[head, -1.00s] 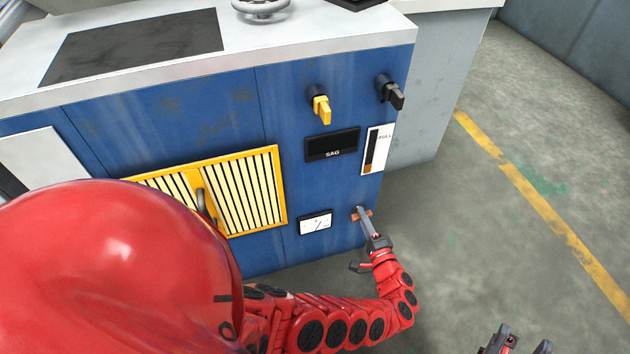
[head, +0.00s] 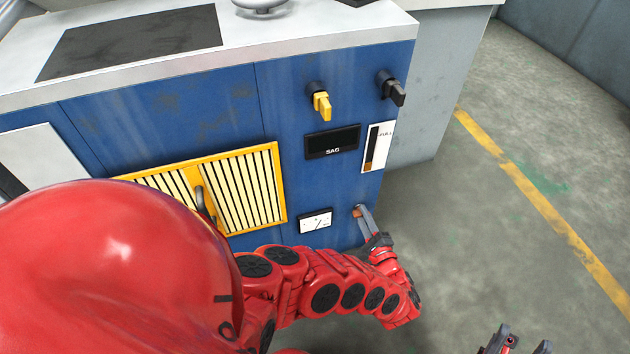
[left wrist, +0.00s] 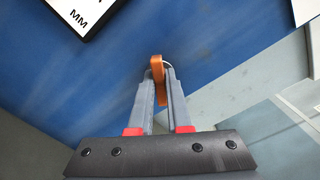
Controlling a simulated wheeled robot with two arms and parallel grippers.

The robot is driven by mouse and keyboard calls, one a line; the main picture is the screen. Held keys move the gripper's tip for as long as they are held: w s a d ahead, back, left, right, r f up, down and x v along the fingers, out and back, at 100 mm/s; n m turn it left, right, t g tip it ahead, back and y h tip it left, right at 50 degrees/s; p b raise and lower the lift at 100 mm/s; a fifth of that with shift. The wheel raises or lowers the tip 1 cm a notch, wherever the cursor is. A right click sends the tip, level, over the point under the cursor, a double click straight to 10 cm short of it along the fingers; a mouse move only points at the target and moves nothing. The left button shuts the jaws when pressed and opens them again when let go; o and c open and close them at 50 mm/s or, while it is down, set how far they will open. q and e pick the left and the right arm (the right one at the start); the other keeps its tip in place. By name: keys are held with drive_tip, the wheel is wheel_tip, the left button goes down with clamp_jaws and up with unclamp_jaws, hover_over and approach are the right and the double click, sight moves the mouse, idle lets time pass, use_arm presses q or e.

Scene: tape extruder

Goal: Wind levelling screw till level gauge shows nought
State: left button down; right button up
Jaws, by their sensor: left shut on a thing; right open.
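The levelling screw shows as a small orange-brown handle (head: 358,211) low on the right side of the blue cabinet front. It is larger in the left wrist view (left wrist: 157,75), standing between the fingertips. My left gripper (head: 362,213) is shut on it; its fingers (left wrist: 158,85) grip both sides. The level gauge (head: 315,221) is a small white dial in a black frame, left of the screw. Its needle leans to the upper right; its figures are too small to read. A corner marked MM shows in the left wrist view (left wrist: 88,12). My right gripper (head: 520,345) is open and empty at the bottom edge.
Above are a yellow knob (head: 322,105), a black knob (head: 392,90), a dark SAG display (head: 332,142) and a white FULL indicator (head: 377,148). A yellow slatted grille (head: 240,190) lies to the left. Floor with a yellow line (head: 550,220) is clear on the right.

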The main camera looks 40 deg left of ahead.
use_arm(q)
drive_tip(key=shift+w+m, duration=0.15)
drive_tip(key=shift+m, duration=1.35)
